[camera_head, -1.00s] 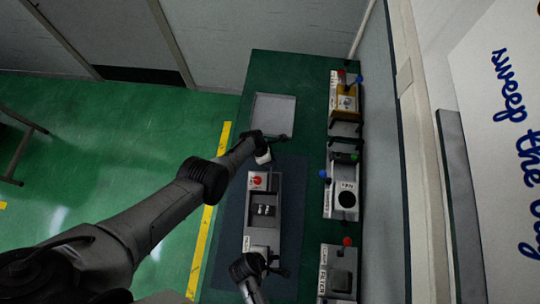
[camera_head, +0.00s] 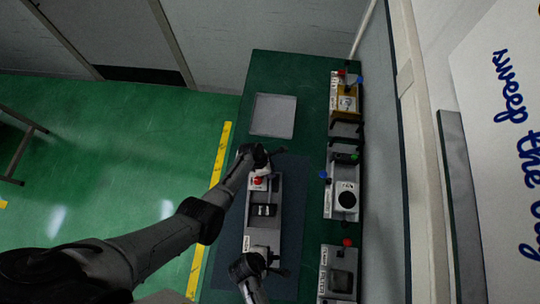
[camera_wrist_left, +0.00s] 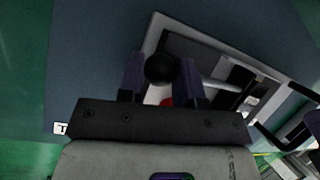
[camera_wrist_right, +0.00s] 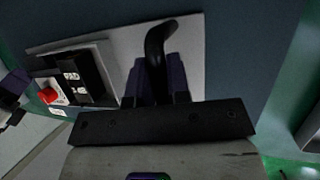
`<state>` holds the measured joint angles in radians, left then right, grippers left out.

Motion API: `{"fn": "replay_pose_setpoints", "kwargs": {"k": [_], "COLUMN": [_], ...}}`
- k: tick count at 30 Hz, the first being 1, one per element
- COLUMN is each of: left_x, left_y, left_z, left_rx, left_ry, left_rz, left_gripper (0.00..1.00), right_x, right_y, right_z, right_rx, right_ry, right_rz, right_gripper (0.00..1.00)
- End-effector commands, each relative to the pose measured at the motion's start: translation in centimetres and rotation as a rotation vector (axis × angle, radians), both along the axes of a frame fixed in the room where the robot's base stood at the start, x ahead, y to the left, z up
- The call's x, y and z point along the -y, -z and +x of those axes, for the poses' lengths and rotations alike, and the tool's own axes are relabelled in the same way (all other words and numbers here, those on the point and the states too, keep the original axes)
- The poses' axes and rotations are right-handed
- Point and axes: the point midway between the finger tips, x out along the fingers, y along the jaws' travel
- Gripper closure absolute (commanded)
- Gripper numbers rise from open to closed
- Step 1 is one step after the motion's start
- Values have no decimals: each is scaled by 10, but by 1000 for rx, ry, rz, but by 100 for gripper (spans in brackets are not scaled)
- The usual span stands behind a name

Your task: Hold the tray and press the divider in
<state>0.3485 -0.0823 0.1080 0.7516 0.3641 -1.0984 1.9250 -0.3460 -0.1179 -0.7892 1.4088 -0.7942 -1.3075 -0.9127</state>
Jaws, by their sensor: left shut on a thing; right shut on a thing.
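The long grey tray (camera_head: 278,190) lies on the dark mat, with a dark block bearing white marks (camera_head: 263,210) in its middle and a red knob (camera_head: 257,181) at its far end. I cannot tell for sure which part is the divider. My left gripper (camera_head: 262,170) is over the far end; in the left wrist view it (camera_wrist_left: 160,75) is shut on a black ball knob (camera_wrist_left: 160,68), with a red part behind. My right gripper (camera_head: 266,262) is at the near end; in the right wrist view it (camera_wrist_right: 157,85) is shut on a curved black handle (camera_wrist_right: 157,45) on the pale plate.
An empty flat grey tray (camera_head: 273,115) lies at the far end of the green table (camera_head: 305,75). Several fixtures, one with a yellow part (camera_head: 346,100), stand along the right side by the wall. The mat (camera_head: 295,230) is clear right of the long tray.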

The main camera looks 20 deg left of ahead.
Motion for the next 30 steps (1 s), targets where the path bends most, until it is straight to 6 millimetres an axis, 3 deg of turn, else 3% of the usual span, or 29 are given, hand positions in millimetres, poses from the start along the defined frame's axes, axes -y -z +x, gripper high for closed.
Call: {"fn": "replay_pose_setpoints", "kwargs": {"k": [5,6,13,23,30], "left_x": [2,1,0,-2,-11], "left_y": [3,3,1,-2,-20], "left_z": [-3,-3,-1,0,-1], "left_rx": [-6,-6,-2,1,3], "left_ry": [3,3,2,1,1], "left_rz": [-1,-1,1,1,2], "left_gripper": [100,64,42,42,42], "right_x": [-1,-1,-1,0,0], "right_y": [1,1,1,1,1], "right_z": [1,1,1,0,0], "right_rx": [1,1,1,-1,-1], "right_ry": [-2,-2,-1,-1,-1], "right_rz": [4,4,3,1,1], "right_gripper": [100,100,100,100,100]}}
